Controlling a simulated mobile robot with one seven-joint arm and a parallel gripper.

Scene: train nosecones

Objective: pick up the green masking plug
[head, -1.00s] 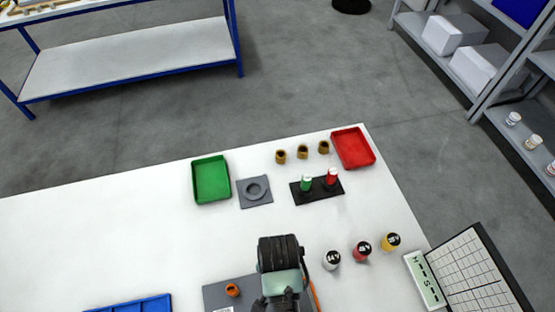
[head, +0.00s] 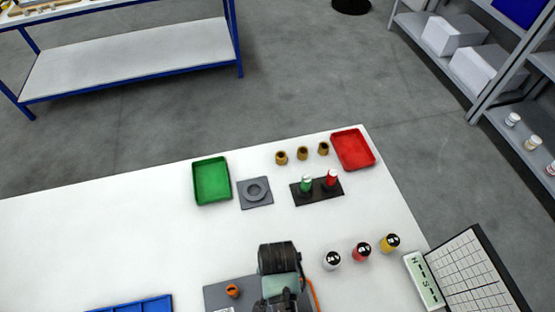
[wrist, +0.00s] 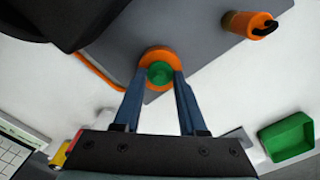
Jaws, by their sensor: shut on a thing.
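The green masking plug (wrist: 160,73) shows in the wrist view as a small green disc in the middle of a round orange part (wrist: 156,58). My gripper (wrist: 161,78) has its two blue fingers closed in on either side of the plug, shut on it. The orange part shows around and beyond the fingertips, over the edge of a grey plate (wrist: 165,28). I cannot tell whether the plug sits in the orange part or just above it. In the head view my arm hides the plug and fingertips.
On the white table stand a green tray (head: 211,182), a grey ringed block (head: 255,193), a black holder (head: 318,194) with green- and red-topped items, a red tray (head: 353,149) and several small pots. A second orange part (head: 233,291) lies left of my arm. The table's middle-left is clear.

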